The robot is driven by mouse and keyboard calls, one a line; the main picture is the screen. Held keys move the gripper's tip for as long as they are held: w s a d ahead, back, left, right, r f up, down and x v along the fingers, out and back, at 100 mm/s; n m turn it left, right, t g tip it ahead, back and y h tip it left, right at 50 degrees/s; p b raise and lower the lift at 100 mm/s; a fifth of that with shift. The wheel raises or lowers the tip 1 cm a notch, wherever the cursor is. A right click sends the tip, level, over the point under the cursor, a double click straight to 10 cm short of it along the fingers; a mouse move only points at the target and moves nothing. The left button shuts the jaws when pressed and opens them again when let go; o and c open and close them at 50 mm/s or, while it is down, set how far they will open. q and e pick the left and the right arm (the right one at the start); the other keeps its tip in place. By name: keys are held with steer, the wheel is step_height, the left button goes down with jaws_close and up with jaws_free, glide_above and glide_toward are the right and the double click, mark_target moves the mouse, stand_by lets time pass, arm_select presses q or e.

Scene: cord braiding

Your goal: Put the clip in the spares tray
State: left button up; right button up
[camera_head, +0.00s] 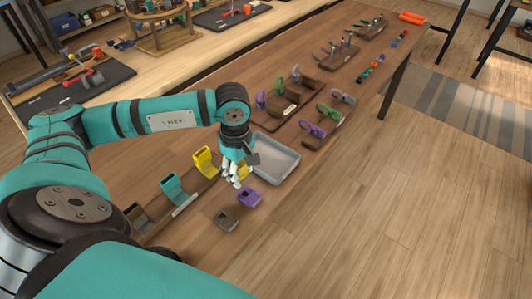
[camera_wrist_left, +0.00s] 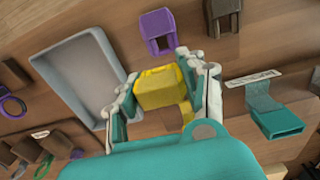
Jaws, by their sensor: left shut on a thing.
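My left gripper (camera_head: 235,180) points down over the wooden bench, just left of the grey tray. It is shut on a yellow clip (camera_head: 244,172). In the left wrist view the yellow clip (camera_wrist_left: 158,88) sits between the two fingers (camera_wrist_left: 165,90). The shallow grey tray (camera_head: 277,156) looks empty. It also shows in the left wrist view (camera_wrist_left: 82,72), to the left of the held clip. The fingers partly hide the clip. My right gripper is not in view.
A purple clip (camera_head: 249,198) and a brown clip (camera_head: 227,219) lie loose near the bench's front edge. Another yellow clip (camera_head: 204,162) and a teal clip (camera_head: 172,187) stand in a holder left of the gripper. More holders with clips (camera_head: 315,129) stand beyond the tray.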

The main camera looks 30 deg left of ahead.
arm_select(q)
steer(key=p, duration=0.2)
glide_above(266, 159)
steer(key=shift+s+d+f, duration=0.1)
steer(key=shift+d+f, duration=0.05)
steer(key=shift+f, duration=0.45)
steer(key=shift+f+p, duration=0.85)
steer(key=shift+f, duration=1.1)
steer(key=o, duration=0.8)
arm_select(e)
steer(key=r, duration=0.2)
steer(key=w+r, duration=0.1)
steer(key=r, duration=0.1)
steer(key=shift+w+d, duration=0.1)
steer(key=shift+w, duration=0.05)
